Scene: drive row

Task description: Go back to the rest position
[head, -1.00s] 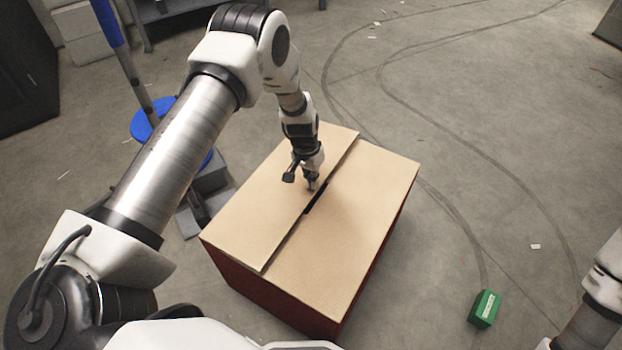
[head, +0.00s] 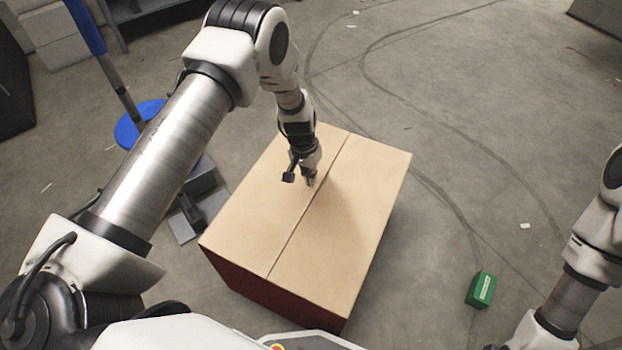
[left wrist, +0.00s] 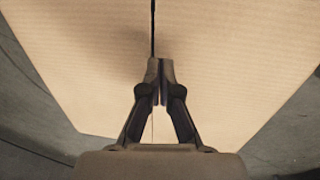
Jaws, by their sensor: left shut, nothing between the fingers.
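My left gripper (head: 311,181) is shut and empty, pointing down at the top of a cardboard box (head: 350,215). It is over the seam between the two top flaps, near the middle; I cannot tell whether the fingertips touch the cardboard. In the left wrist view the shut fingers (left wrist: 158,75) lie over the same seam, with the box top (left wrist: 230,60) filling most of the picture. The flaps lie flat and the seam is a thin line. The box sides are dark red. My right arm shows at the right edge of the head view, but its gripper is not in view.
A small green box (head: 480,290) lies on the floor right of the cardboard box. A blue round seat-like disc (head: 140,122) with a blue pole (head: 88,25) stands at the left. Grey blocks (head: 45,35) sit at the back left. Floor at the right is mostly clear.

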